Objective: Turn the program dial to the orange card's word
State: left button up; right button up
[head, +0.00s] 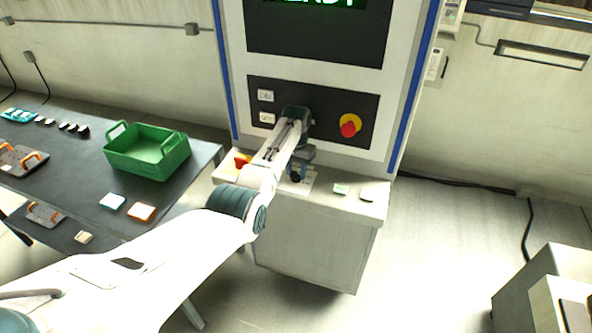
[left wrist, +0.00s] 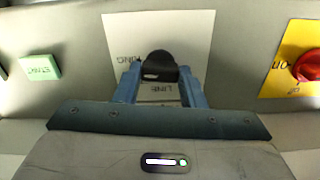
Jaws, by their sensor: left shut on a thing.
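The black program dial (left wrist: 160,66) stands on a white plate (left wrist: 190,30) with printed words around it; it also shows in the head view (head: 296,177) on the machine's front ledge. My left gripper (left wrist: 158,82) is shut on the dial, with one blue finger on each side. In the head view my left gripper (head: 299,168) reaches down to the ledge. Parts of the plate's words show, but the fingers and palm hide some of it. The orange card (head: 141,213), white with an orange border, lies on the dark table; its word is too small to read. My right gripper is out of view.
A blue-bordered card (head: 112,202) lies beside the orange one, near a green crate (head: 150,165). On the ledge are a red knob on yellow (head: 242,162) at left and a green block (head: 340,189) at right. A red-and-yellow knob (head: 349,127) is on the upright panel.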

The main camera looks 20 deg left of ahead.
aim_at(296, 172)
pick_arm(q)
jog(key=shift+w+r+m, duration=0.1)
jog(key=shift+r+m, duration=0.05)
jog(key=shift+m, duration=0.25)
jog(key=o, duration=1)
notch_tip(296, 172, up, 11)
jog(key=b, duration=0.4)
